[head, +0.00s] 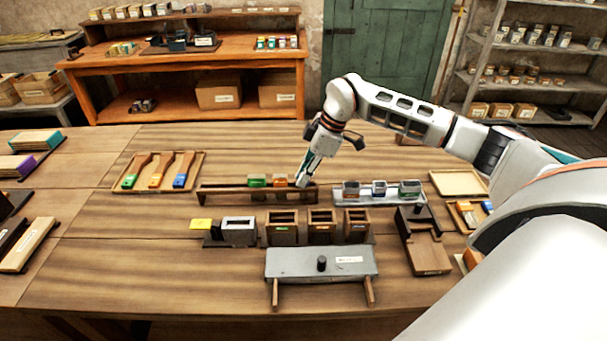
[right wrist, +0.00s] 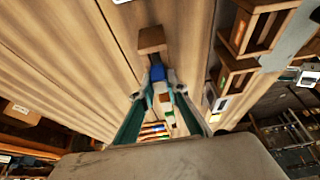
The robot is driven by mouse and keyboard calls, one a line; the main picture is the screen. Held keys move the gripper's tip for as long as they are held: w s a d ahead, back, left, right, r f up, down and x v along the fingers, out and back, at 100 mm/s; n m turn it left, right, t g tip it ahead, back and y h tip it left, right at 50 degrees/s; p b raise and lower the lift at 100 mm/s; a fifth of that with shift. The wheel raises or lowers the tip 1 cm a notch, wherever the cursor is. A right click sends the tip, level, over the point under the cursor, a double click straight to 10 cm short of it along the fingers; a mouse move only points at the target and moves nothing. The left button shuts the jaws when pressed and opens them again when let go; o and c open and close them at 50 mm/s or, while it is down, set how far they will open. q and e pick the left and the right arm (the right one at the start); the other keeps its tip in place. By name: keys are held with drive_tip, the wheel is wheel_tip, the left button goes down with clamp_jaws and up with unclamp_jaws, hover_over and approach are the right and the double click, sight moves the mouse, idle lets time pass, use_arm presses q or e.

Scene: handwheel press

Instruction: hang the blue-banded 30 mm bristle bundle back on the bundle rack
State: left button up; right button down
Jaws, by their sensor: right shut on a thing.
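My right gripper (head: 302,180) is low over the right end of the long dark brown bundle rack (head: 228,194). In the right wrist view its two fingers (right wrist: 160,92) are closed around a small piece with a blue band (right wrist: 157,74), which I take for the blue-banded bristle bundle. In the head view the fingers mostly hide that bundle. I cannot tell whether it touches the rack. A green-banded bundle (head: 257,180) and an orange-banded bundle (head: 281,180) sit on the rack to its left. My left gripper is not in view.
A pale tray (head: 380,201) with several small containers stands close to the right. A brush tray (head: 155,171) lies at the left. Wooden boxes (head: 321,228) and a grey plate fixture (head: 320,262) stand in front. Bare table lies behind the rack.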

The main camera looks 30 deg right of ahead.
drive_tip(key=c, duration=1.9)
unclamp_jaws()
drive_tip(key=v, duration=1.2)
drive_tip(key=shift+a, duration=0.1)
